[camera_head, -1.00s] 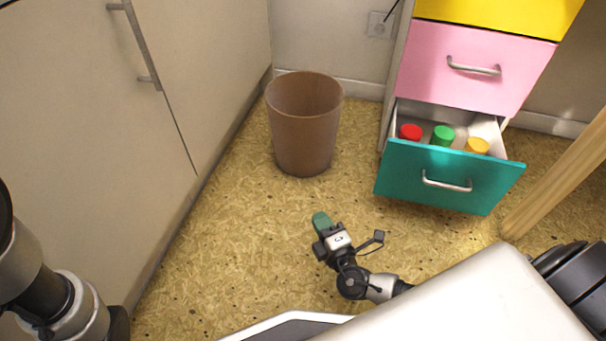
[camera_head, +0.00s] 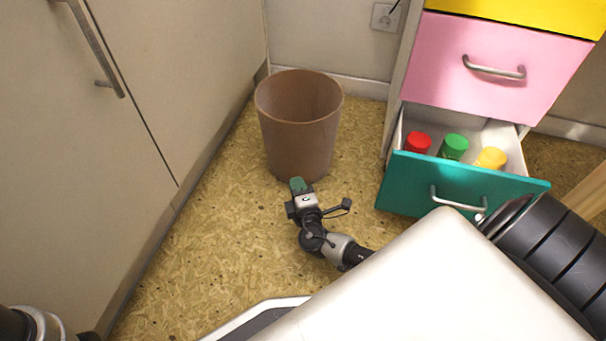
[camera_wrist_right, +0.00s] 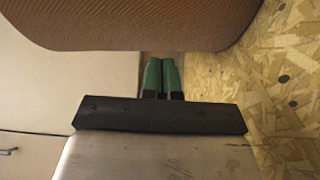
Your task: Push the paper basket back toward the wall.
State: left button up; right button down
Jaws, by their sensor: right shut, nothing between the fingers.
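The brown paper basket (camera_head: 298,128) stands upright on the floor near the back wall, left of the drawer unit. In the right wrist view the basket (camera_wrist_right: 130,22) fills the upper part, just past the fingertips. My right gripper (camera_head: 297,184) is low at the basket's near side. Its green fingers (camera_wrist_right: 161,75) lie together with nothing between them. I cannot tell whether the fingertips touch the basket. The back wall (camera_head: 330,40) shows behind the basket with a strip of floor between. Part of my left arm shows at the lower left, but its gripper is not in view.
A beige cabinet (camera_head: 120,130) stands along the left. At the right, the drawer unit's teal drawer (camera_head: 455,188) is pulled open and holds a red, a green and a yellow item. The floor (camera_head: 220,215) around the basket is clear.

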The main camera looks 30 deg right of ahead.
aim_at(318, 161)
jog(key=w+d+b, duration=0.1)
jog(key=w+d, duration=0.1)
jog(key=d, duration=0.1)
jog(key=shift+w+d+b, duration=0.25)
jog(key=shift+d+b, duration=0.05)
jog(key=shift+b, duration=0.05)
jog(key=shift+d, duration=0.1)
jog(key=w+d, duration=0.1)
jog(key=d, duration=0.1)
jog(key=w+d, duration=0.1)
jog(key=d, duration=0.1)
jog(key=w+d, duration=0.1)
jog(key=d, duration=0.1)
jog(key=shift+w+d, duration=0.15)
jog(key=shift+w, duration=0.05)
jog(key=p+v, duration=0.3)
jog(key=v, duration=0.4)
jog(key=shift+r+p, duration=0.1)
jog(key=shift+p, duration=0.2)
jog(key=shift+s, duration=0.25)
